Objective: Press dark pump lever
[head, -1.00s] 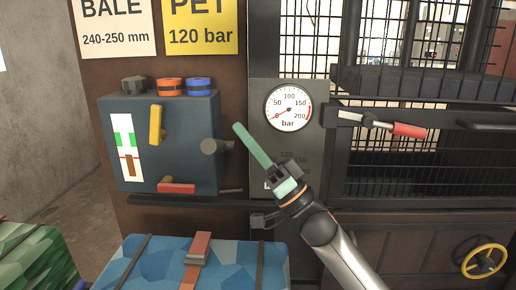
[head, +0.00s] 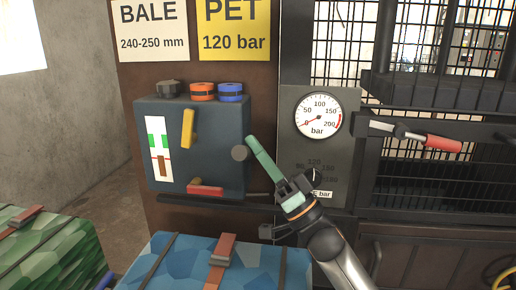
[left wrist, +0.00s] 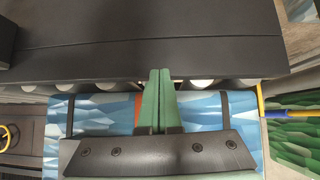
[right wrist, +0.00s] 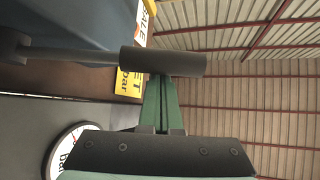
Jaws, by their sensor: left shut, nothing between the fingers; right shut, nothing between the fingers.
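The dark pump lever (head: 240,153) sticks out at the right side of the dark blue pump box (head: 212,140). In the right wrist view its dark cylindrical grip (right wrist: 185,63) lies across the picture on a grey rod. My right gripper (head: 251,140) is shut and empty, its green fingertips just above and right of the grip in the head view. In the right wrist view the fingers (right wrist: 161,80) end at the grip's edge, and I cannot tell whether they touch it. My left gripper (left wrist: 160,72) is shut and empty in its wrist view, above a blue bale.
A yellow lever (head: 188,128) and a red lever (head: 206,190) are on the box front. A pressure gauge (head: 320,116) is to the right, then a red-handled latch (head: 441,143). A blue strapped bale (head: 185,268) is below, and a green bale (head: 50,255) lower left.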

